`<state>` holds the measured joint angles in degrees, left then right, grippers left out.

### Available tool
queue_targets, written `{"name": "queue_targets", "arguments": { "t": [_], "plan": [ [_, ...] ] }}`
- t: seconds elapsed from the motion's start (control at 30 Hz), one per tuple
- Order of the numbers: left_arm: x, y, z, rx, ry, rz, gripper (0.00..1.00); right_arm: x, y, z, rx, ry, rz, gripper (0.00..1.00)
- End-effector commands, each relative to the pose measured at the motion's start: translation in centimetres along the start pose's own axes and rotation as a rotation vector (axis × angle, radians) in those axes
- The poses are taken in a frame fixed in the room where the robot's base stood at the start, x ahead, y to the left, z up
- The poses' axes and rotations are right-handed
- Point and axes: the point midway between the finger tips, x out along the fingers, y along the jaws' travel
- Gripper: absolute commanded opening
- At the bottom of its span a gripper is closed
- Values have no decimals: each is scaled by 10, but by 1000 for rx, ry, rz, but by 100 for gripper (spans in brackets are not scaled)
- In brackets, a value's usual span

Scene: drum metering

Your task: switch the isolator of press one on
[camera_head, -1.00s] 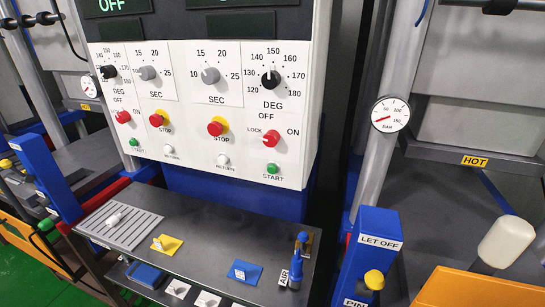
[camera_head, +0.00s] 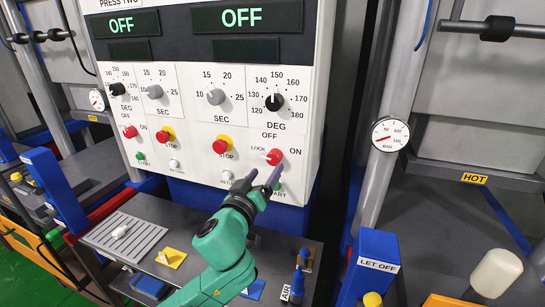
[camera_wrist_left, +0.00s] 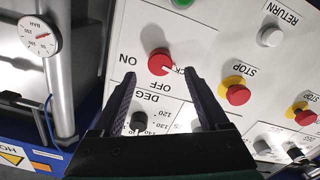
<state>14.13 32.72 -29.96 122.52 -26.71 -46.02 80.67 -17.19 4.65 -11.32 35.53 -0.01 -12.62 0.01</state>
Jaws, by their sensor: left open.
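The right-hand isolator, a red knob (camera_head: 274,156) with OFF above, LOCK left and ON right, is on the white panel. It also shows, upside down, as a red knob in the wrist view (camera_wrist_left: 160,62). A pale mark lies on its LOCK side there; its exact setting is unclear. My left gripper (camera_head: 264,174) is open in front of the panel, just below this knob. In the wrist view the knob lies just beyond and between the open fingertips (camera_wrist_left: 161,76). The left-hand isolator (camera_head: 130,131) is under the PRESS TWO plate (camera_head: 122,4). My right gripper is not in view.
Red STOP buttons (camera_head: 221,146), a white RETURN button (camera_head: 227,176) and dials (camera_head: 274,102) crowd the panel. My gripper partly covers the green START button. A grey shelf (camera_head: 150,207) with small items is below. A pressure gauge (camera_head: 390,135) is on the right post.

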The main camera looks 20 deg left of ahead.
Motion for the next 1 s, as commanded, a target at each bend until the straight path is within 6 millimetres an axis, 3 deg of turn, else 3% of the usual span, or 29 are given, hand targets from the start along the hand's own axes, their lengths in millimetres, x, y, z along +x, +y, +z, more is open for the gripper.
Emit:
{"name": "queue_targets", "arguments": {
  "t": [0.1, 0.23, 0.57, 0.77, 0.8, 1.0],
  "plan": [
    [31, 2, -5, 0, 1, -2, 78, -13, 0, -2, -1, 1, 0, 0],
    [52, 0, -2, -1, 0, -2, 78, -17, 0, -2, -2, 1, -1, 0],
    [61, -1, 1, -1, -2, -1, 78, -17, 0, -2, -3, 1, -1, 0],
    [61, -1, 1, -1, -2, -2, 5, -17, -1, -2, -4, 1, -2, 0],
    [61, -1, 1, -1, -2, -2, 0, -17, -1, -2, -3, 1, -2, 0],
    [61, -1, 1, 8, -2, -3, 0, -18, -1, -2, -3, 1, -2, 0]
  ]
}}
